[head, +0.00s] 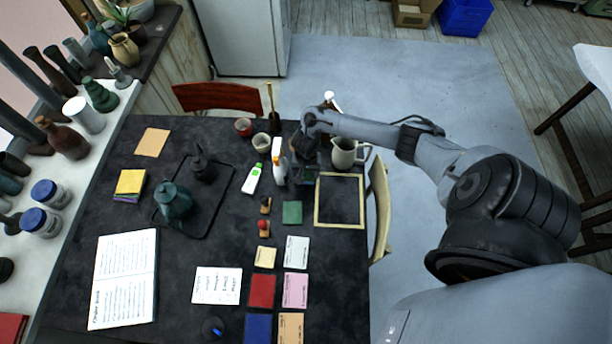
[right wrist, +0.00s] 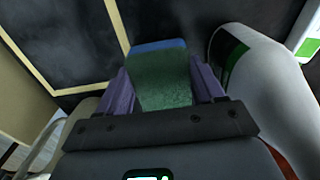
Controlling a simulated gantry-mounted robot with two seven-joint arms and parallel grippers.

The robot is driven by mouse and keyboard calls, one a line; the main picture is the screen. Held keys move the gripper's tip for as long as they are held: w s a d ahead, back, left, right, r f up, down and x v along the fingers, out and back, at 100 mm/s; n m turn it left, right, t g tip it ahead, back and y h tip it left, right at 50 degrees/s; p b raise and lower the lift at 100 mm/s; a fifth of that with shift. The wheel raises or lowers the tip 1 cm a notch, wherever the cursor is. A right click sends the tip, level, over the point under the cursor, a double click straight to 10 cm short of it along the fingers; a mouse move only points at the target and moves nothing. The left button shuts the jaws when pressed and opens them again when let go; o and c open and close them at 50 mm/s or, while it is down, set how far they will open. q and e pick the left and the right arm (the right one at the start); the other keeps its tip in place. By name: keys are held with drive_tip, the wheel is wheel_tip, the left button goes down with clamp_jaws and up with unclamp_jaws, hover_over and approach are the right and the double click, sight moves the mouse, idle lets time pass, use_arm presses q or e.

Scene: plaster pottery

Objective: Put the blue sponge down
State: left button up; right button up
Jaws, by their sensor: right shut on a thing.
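The blue sponge (right wrist: 160,85) has a green face and a blue edge. In the right wrist view it sits between the two fingers of my right gripper (right wrist: 163,88), which is shut on it. In the head view my right gripper (head: 305,165) is at the back right of the dark table, between the spray bottle and the jug, and the arm hides most of it. A small part of the sponge (head: 308,178) shows below it. I cannot tell whether the sponge touches the table. My left gripper is not in view.
A white spray bottle (head: 279,168) stands close left of my right gripper, and a grey jug (head: 345,154) close right. A wooden frame (head: 318,205) and a green square (head: 292,212) lie nearer the front. A dark tray (head: 205,222) with vessels is left.

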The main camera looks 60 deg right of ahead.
wheel_tip(320, 180, down, 2)
drive_tip(key=shift+f+b, duration=0.1)
drive_tip(key=shift+b, duration=0.2)
drive_tip(key=shift+f, duration=0.15)
drive_tip(key=o, duration=1)
